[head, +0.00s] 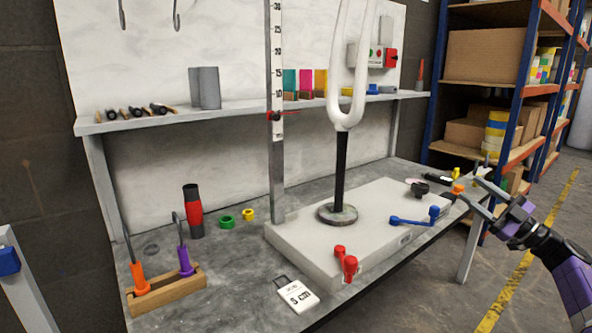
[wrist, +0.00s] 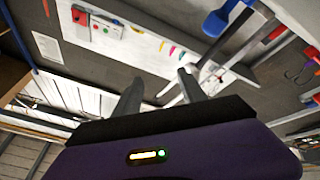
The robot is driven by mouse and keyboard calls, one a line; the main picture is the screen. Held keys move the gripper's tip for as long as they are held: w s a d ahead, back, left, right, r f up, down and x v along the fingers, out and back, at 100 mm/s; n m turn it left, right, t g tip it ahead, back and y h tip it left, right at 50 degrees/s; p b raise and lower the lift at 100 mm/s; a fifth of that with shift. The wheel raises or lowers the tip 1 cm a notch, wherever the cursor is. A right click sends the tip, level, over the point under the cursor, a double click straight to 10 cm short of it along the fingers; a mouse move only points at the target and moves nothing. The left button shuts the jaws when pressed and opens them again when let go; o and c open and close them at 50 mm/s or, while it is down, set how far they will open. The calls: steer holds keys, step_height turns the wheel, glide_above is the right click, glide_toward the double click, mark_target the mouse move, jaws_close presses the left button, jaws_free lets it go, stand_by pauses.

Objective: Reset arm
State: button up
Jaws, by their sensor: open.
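My gripper (head: 474,189) is at the right end of the workbench (head: 240,290) in the head view, with its arm coming in from the lower right. Its two fingers are spread and nothing shows between them. The wrist view shows the open fingers (wrist: 158,80) too, pointing out over the bench area at a steep tilt. A white fork frame (head: 343,120) stands upright on a black post with a round base, on the pale slab (head: 300,245). The gripper is to the right of it, clear of it.
A blue-handled tool (head: 412,220), red knobs (head: 347,262) and a black knob (head: 418,189) are on the slab. An orange item (head: 457,189) appears close to the fingertips; contact is unclear. A vertical ruler post (head: 277,130) stands behind. Shelving (head: 500,110) is at right, with open floor in front.

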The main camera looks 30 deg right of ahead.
steer(key=w+a+f+m+t+h, duration=0.2)
steer(key=w+a+f+m+h, duration=0.15)
steer(key=a, duration=0.35)
steer(key=w+a+f+m+t+h, duration=0.1)
steer(key=w+a+f+m+h, duration=0.1)
steer(key=a+h, duration=0.35)
steer(key=s+a+f+m+g+h, duration=0.25)
steer(key=a+f+m, duration=0.2)
steer(key=a, duration=0.55)
steer(key=s+a+f+m+g+h, duration=0.25)
steer(key=a+f, duration=0.25)
steer(key=a, duration=0.5)
steer(key=s+a+f+n+g+y, duration=0.1)
steer(key=s+a+f+g+y, duration=0.15)
steer(key=s+a, duration=0.65)
steer(key=s+a+f+n+g+y, duration=0.1)
steer(key=s+a+y, duration=0.3)
steer(key=s+a, duration=0.55)
steer(key=s+a+f+n+g+y, duration=0.15)
steer(key=s+a+y, duration=0.25)
steer(key=s+a, duration=0.55)
step_height(320, 180, up, 34)
steer(key=s+d+p, duration=0.2)
steer(key=p, duration=3.3)
steer(key=shift+r+g, duration=0.25)
steer(key=shift+g, duration=0.05)
